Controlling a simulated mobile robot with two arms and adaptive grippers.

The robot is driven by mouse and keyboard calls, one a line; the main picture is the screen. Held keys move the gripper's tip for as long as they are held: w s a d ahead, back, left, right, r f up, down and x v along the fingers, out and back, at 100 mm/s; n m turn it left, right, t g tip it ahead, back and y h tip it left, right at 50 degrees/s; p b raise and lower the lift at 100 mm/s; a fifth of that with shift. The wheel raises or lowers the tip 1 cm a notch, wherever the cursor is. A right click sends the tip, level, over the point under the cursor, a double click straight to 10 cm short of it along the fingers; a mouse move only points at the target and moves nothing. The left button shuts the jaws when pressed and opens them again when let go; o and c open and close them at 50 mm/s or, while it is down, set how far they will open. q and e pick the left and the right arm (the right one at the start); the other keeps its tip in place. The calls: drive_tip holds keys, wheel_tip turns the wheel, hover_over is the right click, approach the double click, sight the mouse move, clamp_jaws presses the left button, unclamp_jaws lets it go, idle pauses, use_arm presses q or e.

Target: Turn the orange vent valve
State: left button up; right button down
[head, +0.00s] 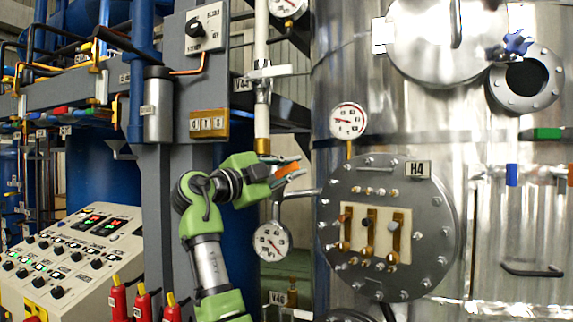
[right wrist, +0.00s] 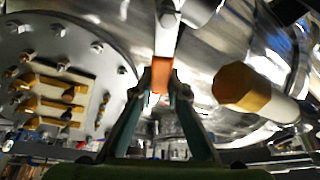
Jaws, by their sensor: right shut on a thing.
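The orange vent valve handle (head: 287,171) is a small bar in front of the tall steel vessel, below a white vertical pipe. My right gripper (head: 286,174) reaches it from the left, with its fingers around the handle. In the right wrist view the gripper's fingertips (right wrist: 161,82) are shut on the orange handle (right wrist: 162,70), one on each side. The grey-white valve part above it (right wrist: 168,36) runs up out of the frame. The fingers hide part of the handle. My left gripper is not in view.
A white pipe with a brass end (head: 262,146) hangs just above the gripper; the brass end also shows in the right wrist view (right wrist: 240,86). A pressure gauge (head: 271,241) sits below. The round H4 flange (head: 440,225) is to the right, a control panel (head: 70,255) at left.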

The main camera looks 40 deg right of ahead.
drive_tip(key=shift+s+d+f+m+g+y, duration=0.15)
drive_tip(key=shift+f+m+y, duration=0.3)
drive_tip(key=shift+f+m, duration=0.7)
drive_tip(key=shift+s+f+m+g+y, duration=0.2)
drive_tip(key=shift+f+m+y, duration=0.4)
drive_tip(key=shift+m, duration=0.95)
drive_tip(key=shift+f, duration=0.25)
drive_tip(key=c, duration=2)
unclamp_jaws()
drive_tip(key=shift+o, duration=0.2)
drive_tip(key=a, duration=1.2)
drive_tip(key=shift+r, duration=0.1)
